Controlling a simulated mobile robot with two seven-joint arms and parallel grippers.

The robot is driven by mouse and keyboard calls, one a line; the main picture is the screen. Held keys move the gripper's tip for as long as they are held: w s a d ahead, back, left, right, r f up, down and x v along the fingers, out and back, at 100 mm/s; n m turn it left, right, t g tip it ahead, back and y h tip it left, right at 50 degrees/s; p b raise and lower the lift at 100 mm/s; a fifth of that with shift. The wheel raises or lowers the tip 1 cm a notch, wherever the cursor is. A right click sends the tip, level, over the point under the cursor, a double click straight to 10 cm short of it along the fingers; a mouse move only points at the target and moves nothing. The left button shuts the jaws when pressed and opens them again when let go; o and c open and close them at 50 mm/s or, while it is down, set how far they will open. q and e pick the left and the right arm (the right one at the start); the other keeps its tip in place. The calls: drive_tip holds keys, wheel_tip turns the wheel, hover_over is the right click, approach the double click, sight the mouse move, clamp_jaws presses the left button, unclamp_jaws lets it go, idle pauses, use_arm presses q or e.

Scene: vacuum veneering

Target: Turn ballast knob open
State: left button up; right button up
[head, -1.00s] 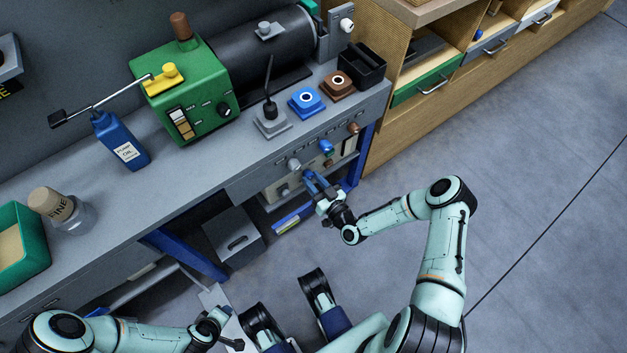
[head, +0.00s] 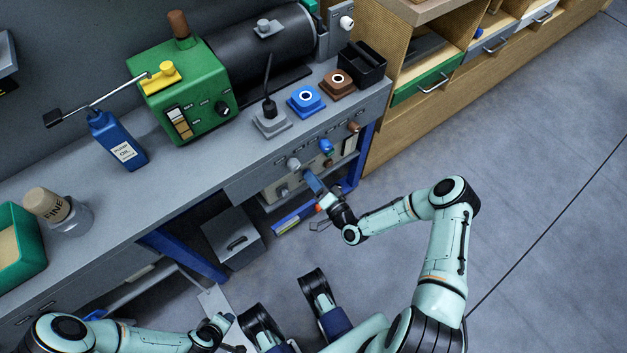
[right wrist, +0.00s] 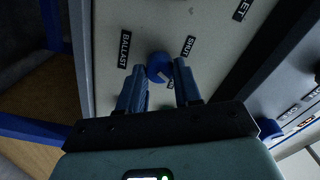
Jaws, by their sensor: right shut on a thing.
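The ballast knob (right wrist: 157,67) is a round blue knob with a pale mark, on a light panel beside a BALLAST label (right wrist: 124,50). A SHUT label (right wrist: 188,47) sits above right of it; another label below is partly covered. My right gripper (right wrist: 160,82) has one finger on each side of the knob and is shut on it.
Other knobs, grey (head: 293,164), blue (head: 326,146) and brown (head: 353,127), stick out close above my right gripper. A grey box (head: 233,238) stands under the bench (head: 190,190). A green pump (head: 185,100) stands on top. The floor (head: 530,210) at right is clear.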

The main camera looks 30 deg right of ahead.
use_arm(q)
drive_tip(key=shift+s+f, duration=0.45)
use_arm(e)
drive_tip(key=shift+f+m, duration=0.15)
drive_tip(key=shift+m, duration=1.35)
drive_tip(key=o, duration=1)
drive_tip(key=shift+o, duration=0.2)
use_arm(q)
drive_tip(key=shift+w+d+r+p, duration=0.25)
drive_tip(key=shift+r+p, duration=0.1)
drive_tip(key=shift+r, duration=0.3)
drive_tip(key=shift+w+d+r+p, duration=0.15)
drive_tip(key=shift+w+r+p, duration=0.15)
drive_tip(key=shift+r, duration=0.35)
drive_tip(key=shift+w+d+r+p, duration=0.2)
drive_tip(key=shift+r+p, duration=0.2)
drive_tip(key=shift+r, duration=0.25)
use_arm(e)
drive_tip(key=s+d, duration=0.1)
drive_tip(key=s, duration=1.2)
drive_tip(key=shift+s, duration=0.2)
